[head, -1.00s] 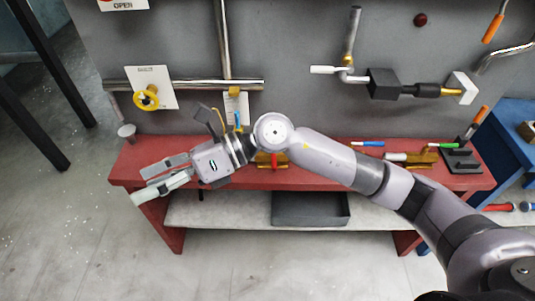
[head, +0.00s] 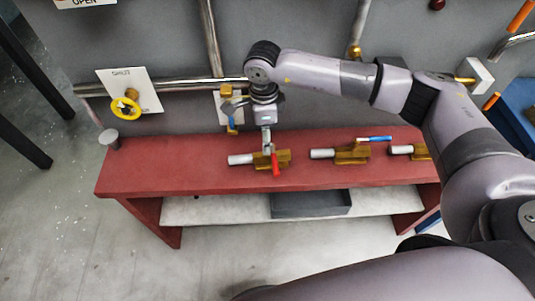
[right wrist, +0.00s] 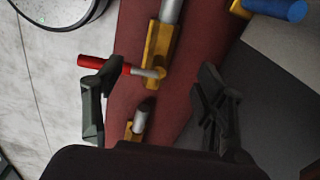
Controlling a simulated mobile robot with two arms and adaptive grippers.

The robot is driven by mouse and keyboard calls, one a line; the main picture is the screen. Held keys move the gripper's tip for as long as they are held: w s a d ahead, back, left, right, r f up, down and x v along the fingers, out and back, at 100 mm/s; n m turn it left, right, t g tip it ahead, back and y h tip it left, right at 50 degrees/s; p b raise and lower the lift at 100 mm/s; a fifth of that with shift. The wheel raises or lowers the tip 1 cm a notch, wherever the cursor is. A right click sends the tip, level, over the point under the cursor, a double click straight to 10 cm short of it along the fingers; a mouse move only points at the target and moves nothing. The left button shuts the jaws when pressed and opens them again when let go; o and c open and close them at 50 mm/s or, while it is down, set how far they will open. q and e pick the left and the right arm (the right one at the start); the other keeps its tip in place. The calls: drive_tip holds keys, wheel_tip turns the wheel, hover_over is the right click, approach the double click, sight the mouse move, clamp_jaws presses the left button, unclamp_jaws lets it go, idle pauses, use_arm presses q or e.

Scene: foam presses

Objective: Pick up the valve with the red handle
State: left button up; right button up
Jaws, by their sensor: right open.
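The valve with the red handle lies on the red bench top, its brass body (head: 284,158) and grey pipe end (head: 240,159) lengthwise. Its red handle (head: 276,165) points to the bench's front edge. My right gripper (head: 268,147) points down just above this valve. In the right wrist view the valve's brass body (right wrist: 158,58) shows ahead between the open fingers of the gripper (right wrist: 157,75). The left finger overlaps the red handle (right wrist: 90,62) in the picture; I cannot tell whether they touch. Nothing is held. My left gripper is not in view.
A blue-handled valve (head: 352,156) lies to the right on the red bench (head: 180,174), with another brass part (head: 420,152) beyond. Behind are a wall pipe, a blue-handled wall valve (head: 232,122) and a yellow handwheel (head: 126,107). A grey tray (head: 310,205) sits on the lower shelf.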

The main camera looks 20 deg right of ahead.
sight(259, 156)
drive_tip(key=f, duration=0.3)
drive_tip(key=shift+w+f, duration=0.2)
drive_tip(key=shift+f+p, duration=0.3)
drive_tip(key=shift+f, duration=0.3)
drive_tip(key=shift+s+f, duration=0.1)
drive_tip(key=shift+f, duration=0.2)
wheel_tip(259, 156, down, 5)
drive_tip(key=shift+r+p, duration=0.1)
drive_tip(key=shift+p, duration=0.3)
drive_tip(key=shift+f, duration=0.25)
use_arm(q)
drive_tip(key=shift+w+d+r, duration=0.1)
drive_tip(key=shift+w+r, duration=0.8)
drive_tip(key=shift+w, duration=0.15)
use_arm(e)
drive_tip(key=shift+c, duration=0.2)
drive_tip(key=c, duration=0.7)
use_arm(q)
drive_tip(key=shift+w, duration=0.25)
use_arm(e)
drive_tip(key=shift+r, duration=0.1)
clamp_jaws()
